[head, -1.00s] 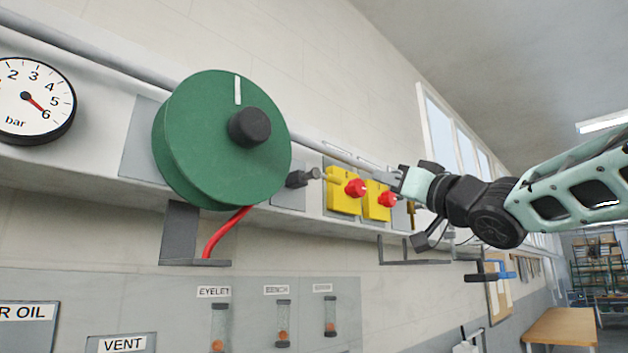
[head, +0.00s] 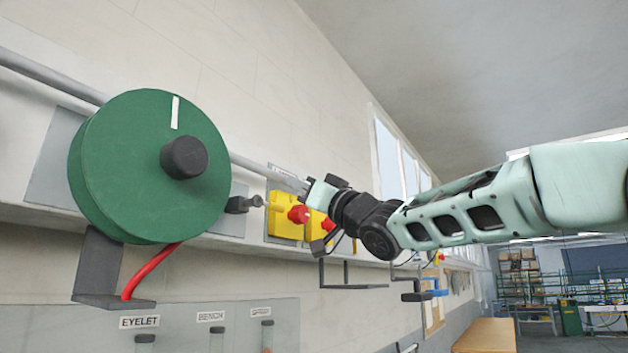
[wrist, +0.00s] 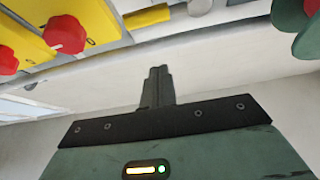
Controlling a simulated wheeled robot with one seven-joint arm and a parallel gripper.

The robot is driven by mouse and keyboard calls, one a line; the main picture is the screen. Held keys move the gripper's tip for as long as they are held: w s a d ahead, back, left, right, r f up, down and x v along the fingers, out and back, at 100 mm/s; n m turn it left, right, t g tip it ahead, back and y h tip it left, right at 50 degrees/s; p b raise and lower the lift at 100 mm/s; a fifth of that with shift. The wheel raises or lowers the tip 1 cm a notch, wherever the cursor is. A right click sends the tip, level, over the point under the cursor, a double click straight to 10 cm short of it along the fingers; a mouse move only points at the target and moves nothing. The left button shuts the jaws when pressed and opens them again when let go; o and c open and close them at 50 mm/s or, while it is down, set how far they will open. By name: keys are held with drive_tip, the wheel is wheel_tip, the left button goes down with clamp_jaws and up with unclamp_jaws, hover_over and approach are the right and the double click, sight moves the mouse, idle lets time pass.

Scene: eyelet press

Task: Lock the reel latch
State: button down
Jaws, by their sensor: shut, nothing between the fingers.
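A large green reel (head: 150,165) with a black hub and a white mark near its top is mounted on the wall rail in the head view. A small dark fitting with a short pin (head: 240,204), which looks like the reel latch, sticks out just right of the reel. I cannot tell its lock state. My gripper (head: 300,184) is right of it and apart from it, in front of the yellow switch boxes. In the wrist view my gripper's fingers (wrist: 157,75) are closed together and empty. A green rim (wrist: 305,35) shows at the upper right there.
Two yellow boxes with red knobs (head: 298,214) sit on the rail close to my gripper; they also show in the wrist view (wrist: 66,34). A dark bracket (head: 97,275) and red hose (head: 145,272) are below the reel. A wire bracket (head: 345,283) hangs below the rail.

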sight(270, 205)
drive_tip(key=shift+w+a+f+p, duration=1)
drive_tip(key=shift+a+f+p, duration=0.15)
drive_tip(key=shift+a+f, duration=0.15)
